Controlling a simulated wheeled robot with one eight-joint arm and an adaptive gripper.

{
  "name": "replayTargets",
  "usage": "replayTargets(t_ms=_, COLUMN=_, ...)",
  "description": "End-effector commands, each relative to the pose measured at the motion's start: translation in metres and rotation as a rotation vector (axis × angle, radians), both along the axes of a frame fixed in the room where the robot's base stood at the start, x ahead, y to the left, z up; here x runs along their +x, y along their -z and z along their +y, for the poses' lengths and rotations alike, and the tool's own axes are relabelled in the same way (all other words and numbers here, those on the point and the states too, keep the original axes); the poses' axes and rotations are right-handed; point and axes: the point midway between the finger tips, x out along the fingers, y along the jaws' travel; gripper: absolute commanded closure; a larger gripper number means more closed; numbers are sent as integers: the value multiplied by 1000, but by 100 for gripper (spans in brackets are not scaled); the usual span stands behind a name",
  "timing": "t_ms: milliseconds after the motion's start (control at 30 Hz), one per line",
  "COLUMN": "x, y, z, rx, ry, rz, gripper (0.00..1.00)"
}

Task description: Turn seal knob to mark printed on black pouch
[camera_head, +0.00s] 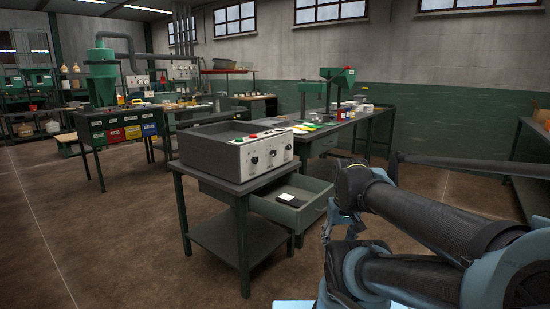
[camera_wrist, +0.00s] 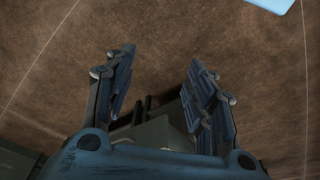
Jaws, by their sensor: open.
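A grey sealer box (camera_head: 238,147) stands on a dark green bench. Its front panel carries several dark knobs, among them a left knob (camera_head: 254,160), a middle knob (camera_head: 272,154) and a right knob (camera_head: 289,148). Their labels are too small to read, so I cannot tell which is the seal knob. The black pouch (camera_head: 285,203) lies in the open drawer, with a white patch (camera_head: 287,197) on it. Any mark is unreadable. My gripper (camera_wrist: 160,65) is open and empty, pointing at the floor. In the head view it hangs right of the drawer, apart from the knobs.
The drawer (camera_head: 313,208) juts out below the sealer toward my arm. A long workbench (camera_head: 370,119) with a green machine (camera_head: 338,78) and small items stands behind. The brown floor (camera_head: 120,250) in front is clear.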

Motion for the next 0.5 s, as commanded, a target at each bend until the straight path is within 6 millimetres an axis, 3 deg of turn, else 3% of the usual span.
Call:
replayTargets(t_ms=167, x=14, y=-9, z=12, rx=46, ry=-51, rz=-11, gripper=50)
replayTargets(t_ms=500, x=86, y=-44, z=55, rx=214, ry=-248, rz=-90, gripper=50)
